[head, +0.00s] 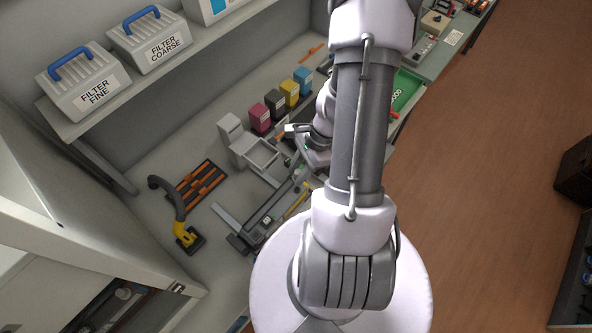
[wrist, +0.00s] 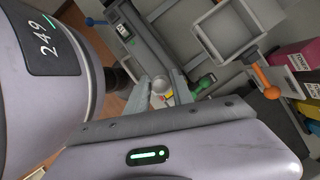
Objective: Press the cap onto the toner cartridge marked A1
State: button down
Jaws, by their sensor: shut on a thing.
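My gripper (wrist: 162,88) is shut on a small pale round piece (wrist: 160,96) with a little red and yellow beside it, in the wrist view. The piece may be the cap, but it is too small to tell. In the head view my arm hides most of the gripper and whatever lies under it. I can read no A1 mark in either view, so I cannot tell which thing is the marked cartridge.
Magenta (head: 260,118), black (head: 274,103), yellow (head: 289,92) and cyan (head: 303,78) boxes stand along the back wall. A green-handled thing (wrist: 201,83) lies near the fingers. A black rack (head: 197,186) lies left.

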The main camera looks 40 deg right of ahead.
jog(key=shift+s+a+f+b, duration=0.2)
jog(key=shift+a+f+b, duration=0.15)
jog(key=shift+a, duration=0.1)
jog(key=shift+f, duration=0.4)
notch_tip(320, 180, down, 4)
jog(key=b, duration=0.3)
jog(key=shift+r, duration=0.2)
jog(key=shift+d+r, duration=0.1)
jog(key=shift+f+b, duration=0.35)
jog(key=shift+b, duration=0.15)
jog(key=shift+f+b, duration=0.4)
jog(key=shift+b, duration=0.05)
